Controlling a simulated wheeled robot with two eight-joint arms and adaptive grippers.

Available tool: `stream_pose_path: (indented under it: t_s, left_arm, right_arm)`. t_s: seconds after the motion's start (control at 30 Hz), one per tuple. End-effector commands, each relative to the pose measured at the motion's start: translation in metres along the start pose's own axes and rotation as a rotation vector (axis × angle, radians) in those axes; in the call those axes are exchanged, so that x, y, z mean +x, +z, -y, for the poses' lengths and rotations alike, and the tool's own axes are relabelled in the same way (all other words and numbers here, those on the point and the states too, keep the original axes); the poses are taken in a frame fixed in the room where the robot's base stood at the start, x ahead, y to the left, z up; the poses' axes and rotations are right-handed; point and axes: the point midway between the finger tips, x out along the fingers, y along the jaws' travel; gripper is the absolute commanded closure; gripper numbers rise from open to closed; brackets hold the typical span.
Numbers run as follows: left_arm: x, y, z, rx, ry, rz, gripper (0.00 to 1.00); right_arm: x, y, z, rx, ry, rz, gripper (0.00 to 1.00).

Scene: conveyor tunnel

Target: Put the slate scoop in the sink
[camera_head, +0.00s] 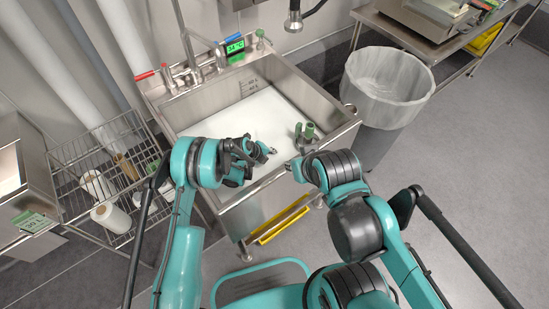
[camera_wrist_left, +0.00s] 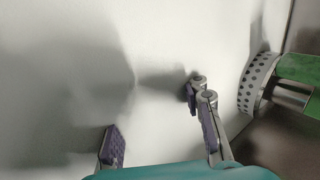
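The steel sink (camera_head: 220,114) stands in front of me with a pale white bottom. It fills most of the left wrist view (camera_wrist_left: 60,60) as a bright surface with soft shadows. My left gripper (camera_head: 264,151) is over the front part of the basin. In the left wrist view its two fingers (camera_wrist_left: 158,125) are spread apart with nothing visible between them. My right gripper (camera_head: 292,167) is by the sink's front right edge; its fingers are too small and hidden to read. I cannot make out a slate scoop in either view.
A perforated metal tube with a green handle (camera_head: 309,131) stands at the basin's right; it also shows in the left wrist view (camera_wrist_left: 258,82). A lined bin (camera_head: 388,85) stands to the right, a wire rack (camera_head: 90,165) to the left. Taps line the sink's back.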

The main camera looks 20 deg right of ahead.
Motion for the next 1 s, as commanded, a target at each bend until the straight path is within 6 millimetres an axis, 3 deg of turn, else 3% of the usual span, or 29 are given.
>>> stream_pose_path:
  t_s: [0.03,0.2,0.53,0.67,0.77,1.0]
  left_arm:
    - [-0.013,0.000,0.002,-0.002,0.000,0.001,0.62]
    - [-0.036,0.000,0.001,-0.001,0.001,0.000,0.62]
    - [-0.043,0.000,0.000,-0.004,0.000,0.000,0.62]
    - [-0.062,0.008,0.006,-0.066,0.003,0.017,0.62]
    - [-0.101,0.022,0.016,-0.198,0.009,0.052,0.62]
    - [-0.247,0.046,0.029,-0.711,-0.006,0.188,0.62]
  right_arm:
    - [-0.006,-0.004,0.000,0.000,0.000,0.000,0.74]
    - [-0.012,-0.009,0.000,0.000,0.000,0.000,0.74]
    - [-0.013,-0.009,0.000,0.000,0.000,0.000,0.74]
    - [-0.013,-0.009,0.000,0.000,0.000,0.000,0.74]
    - [-0.013,-0.009,0.000,0.000,0.000,0.000,0.74]
    - [-0.013,-0.009,0.000,0.000,0.000,0.000,0.74]
